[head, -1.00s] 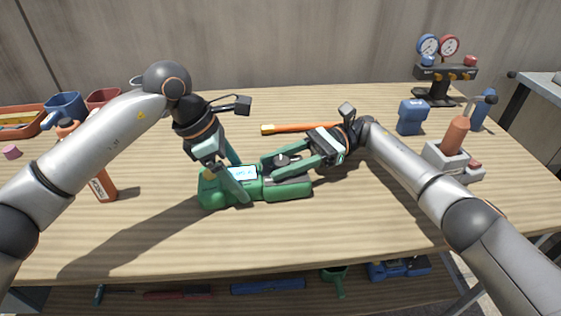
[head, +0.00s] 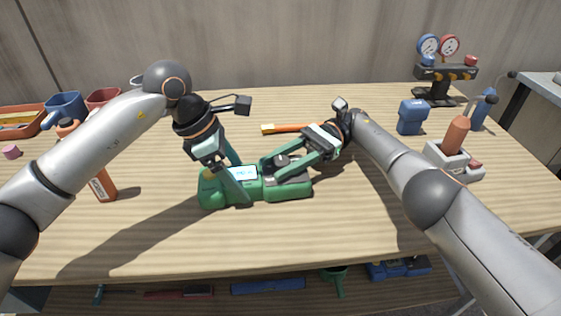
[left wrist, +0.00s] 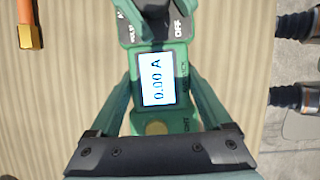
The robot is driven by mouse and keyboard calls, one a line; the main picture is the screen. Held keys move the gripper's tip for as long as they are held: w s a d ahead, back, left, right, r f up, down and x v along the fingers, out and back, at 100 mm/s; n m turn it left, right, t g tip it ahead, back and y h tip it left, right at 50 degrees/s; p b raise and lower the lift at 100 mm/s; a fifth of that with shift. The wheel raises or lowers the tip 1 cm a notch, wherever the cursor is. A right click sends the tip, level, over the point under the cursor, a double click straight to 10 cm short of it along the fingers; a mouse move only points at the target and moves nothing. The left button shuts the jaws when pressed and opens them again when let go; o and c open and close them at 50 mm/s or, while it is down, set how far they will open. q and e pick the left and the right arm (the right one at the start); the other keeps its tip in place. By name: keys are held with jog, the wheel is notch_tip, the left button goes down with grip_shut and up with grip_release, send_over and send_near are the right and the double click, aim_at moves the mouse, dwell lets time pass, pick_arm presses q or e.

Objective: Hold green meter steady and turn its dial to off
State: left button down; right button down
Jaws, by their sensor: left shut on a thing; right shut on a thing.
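The green meter (head: 259,189) lies flat on the bench in the middle of the head view. Its lit screen reads 0.00 A in the left wrist view (left wrist: 158,80). My left gripper (head: 239,182) is shut across the meter's body, one finger on each long side by the screen. The dial (head: 283,160) sits on the meter's dark face, right of the screen. My right gripper (head: 278,170) is shut on the dial and covers much of it. An OFF label shows beside the dial in the left wrist view; where the dial points is hidden.
An orange-handled tool (head: 288,128) lies behind the meter. A gauge stand (head: 440,75), blue block (head: 411,117) and grey holder (head: 452,160) are at right. The bench front is clear.

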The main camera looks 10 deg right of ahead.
aim_at(281, 160)
jog(key=shift+s+f, duration=0.1)
jog(key=shift+f, duration=0.05)
jog(key=shift+c, duration=2.2)
grip_release()
jog(key=shift+r, duration=0.25)
notch_tip(281, 160, up, 10)
jog(key=shift+f, duration=0.1)
